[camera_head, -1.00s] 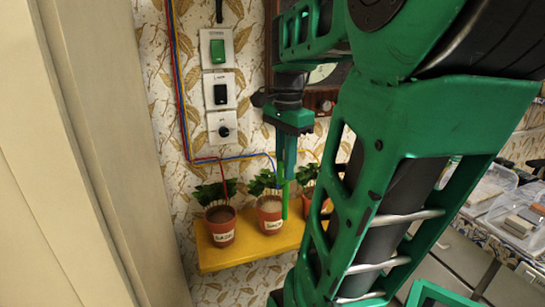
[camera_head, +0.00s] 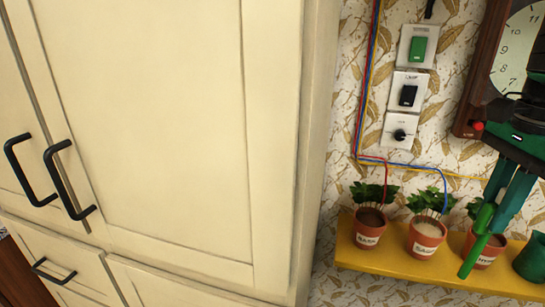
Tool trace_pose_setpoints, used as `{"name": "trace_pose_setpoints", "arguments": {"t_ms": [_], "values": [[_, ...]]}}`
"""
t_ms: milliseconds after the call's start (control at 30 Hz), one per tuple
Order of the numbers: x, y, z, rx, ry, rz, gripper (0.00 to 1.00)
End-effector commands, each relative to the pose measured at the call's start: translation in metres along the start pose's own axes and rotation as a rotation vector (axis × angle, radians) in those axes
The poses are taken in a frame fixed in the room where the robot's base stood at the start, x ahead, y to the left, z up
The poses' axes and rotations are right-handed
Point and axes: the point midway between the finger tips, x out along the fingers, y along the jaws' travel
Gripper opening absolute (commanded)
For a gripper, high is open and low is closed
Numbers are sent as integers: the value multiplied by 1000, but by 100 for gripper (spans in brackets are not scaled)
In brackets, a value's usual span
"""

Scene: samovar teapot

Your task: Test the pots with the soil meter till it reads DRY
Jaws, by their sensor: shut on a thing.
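Three terracotta pots with leafy plants and white labels stand in a row on a yellow shelf (camera_head: 440,279). The left pot (camera_head: 368,232) has dark soil, and the middle pot (camera_head: 424,240) has pale soil. The right pot (camera_head: 487,258) is partly hidden behind a green stick-like tool (camera_head: 477,245), which looks like the soil meter. My gripper (camera_head: 508,192), at the right edge, is shut on this tool. The tool points down and slightly left in front of the right pot. I cannot tell whether its tip touches anything, and no reading is visible.
A dark green vessel (camera_head: 532,260) sits at the shelf's right end. Switch plates (camera_head: 409,92) and coloured wires are on the wall above the pots. A clock (camera_head: 517,48) hangs upper right. A large cream cabinet (camera_head: 160,130) fills the left.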

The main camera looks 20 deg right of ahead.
Motion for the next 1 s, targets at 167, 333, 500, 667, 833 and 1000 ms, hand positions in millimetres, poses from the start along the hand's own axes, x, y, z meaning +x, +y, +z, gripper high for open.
{"name": "trace_pose_setpoints", "arguments": {"t_ms": [167, 333, 500, 667, 833, 1000], "values": [[-16, -1, -1, 2, 2, -1, 0], [-30, -1, -1, 3, 2, -1, 0], [-45, -1, -1, 4, 2, -1, 0], [-58, 0, -1, 4, 2, -1, 0], [-72, 0, -1, 4, 2, -1, 0], [-79, 0, 0, 1, 0, 0, 0]]}}
